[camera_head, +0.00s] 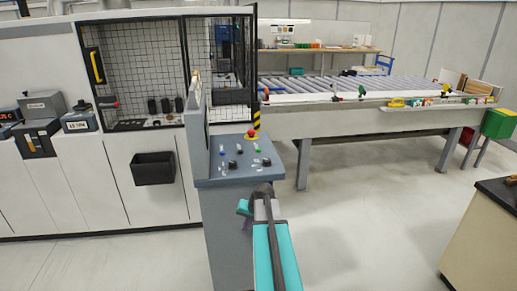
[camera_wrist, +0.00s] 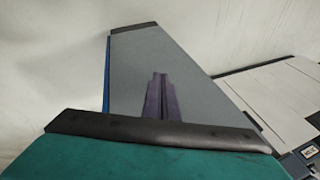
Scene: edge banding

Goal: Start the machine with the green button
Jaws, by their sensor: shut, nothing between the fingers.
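The grey control console (camera_head: 205,178) stands in the middle of the head view, with a sloped top panel. A small green button (camera_head: 258,151) shows on the panel, below the red mushroom button (camera_head: 251,133) on its yellow base. Blue buttons and black knobs sit nearby. My gripper (camera_wrist: 160,75) shows in the wrist view as two purple-grey fingers, shut together and empty, over a plain grey surface. In the head view my arm comes up from the bottom, and its wrist end is in front of the console, below the panel. The fingers are hard to make out there. No button shows in the wrist view.
A meshed machine enclosure (camera_head: 135,65) stands behind the console at left, with a black bin (camera_head: 153,168) on its front. A roller conveyor (camera_head: 350,87) runs to the right. A dark-topped cabinet (camera_head: 490,230) is at lower right. The floor between is clear.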

